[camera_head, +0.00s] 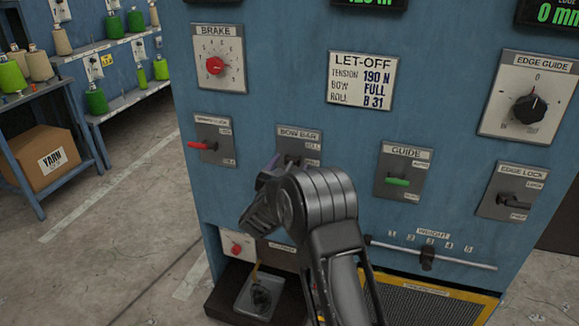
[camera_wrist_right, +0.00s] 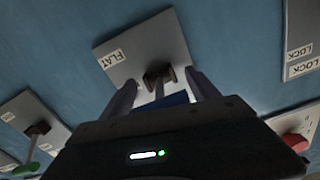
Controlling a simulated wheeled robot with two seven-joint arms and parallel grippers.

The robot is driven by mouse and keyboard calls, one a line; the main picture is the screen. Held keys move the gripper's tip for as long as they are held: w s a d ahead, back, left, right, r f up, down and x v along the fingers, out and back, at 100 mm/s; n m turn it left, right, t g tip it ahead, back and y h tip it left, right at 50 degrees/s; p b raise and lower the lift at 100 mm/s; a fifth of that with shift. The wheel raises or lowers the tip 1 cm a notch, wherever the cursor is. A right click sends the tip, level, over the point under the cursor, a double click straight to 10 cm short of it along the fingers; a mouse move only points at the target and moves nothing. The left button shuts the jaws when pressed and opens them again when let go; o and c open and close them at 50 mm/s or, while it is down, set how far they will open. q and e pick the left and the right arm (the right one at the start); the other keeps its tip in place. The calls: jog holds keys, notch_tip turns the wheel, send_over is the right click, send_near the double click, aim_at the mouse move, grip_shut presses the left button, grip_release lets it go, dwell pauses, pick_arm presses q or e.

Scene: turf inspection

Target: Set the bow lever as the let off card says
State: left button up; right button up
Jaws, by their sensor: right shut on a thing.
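The let-off card (camera_head: 362,80) on the blue panel reads tension 190 N, bow FULL, roll B 31. The bow bar plate (camera_head: 299,134) is below and left of it, partly hidden by my right arm. In the right wrist view the plate (camera_wrist_right: 135,50) shows a FLAT label, and the bow lever (camera_wrist_right: 158,76) stands out from it, with a blue part between the fingers. My right gripper (camera_wrist_right: 163,90) is shut on the lever, one finger on each side. In the head view my arm hides the lever's position. My left gripper is out of view.
Neighbouring controls are close: a red-handled lever (camera_head: 202,145) on the left, the green guide lever (camera_head: 398,182) on the right, the edge lock lever (camera_head: 515,199) and the weight slider (camera_head: 428,258) below. Shelves with yarn cones (camera_head: 95,98) stand at the left, with open floor between.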

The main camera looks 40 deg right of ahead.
grip_shut()
dwell(0.4)
jog(key=shift+r+p, duration=0.25)
jog(key=shift+p, duration=0.4)
jog(key=g+y+p, duration=0.1)
jog(key=p, duration=0.4)
jog(key=r+g+y+p, duration=0.1)
jog(key=y+p, duration=0.1)
jog(key=p, duration=0.3)
jog(key=g+y+p, duration=0.1)
jog(key=p, duration=0.4)
jog(key=shift+w+d+r+y, duration=0.1)
jog(key=shift+w+r+y, duration=0.05)
jog(key=shift+r+y, duration=0.15)
jog(key=shift+f+g+y+p, duration=0.3)
jog(key=shift+p, duration=0.15)
jog(key=o, duration=0.7)
grip_release()
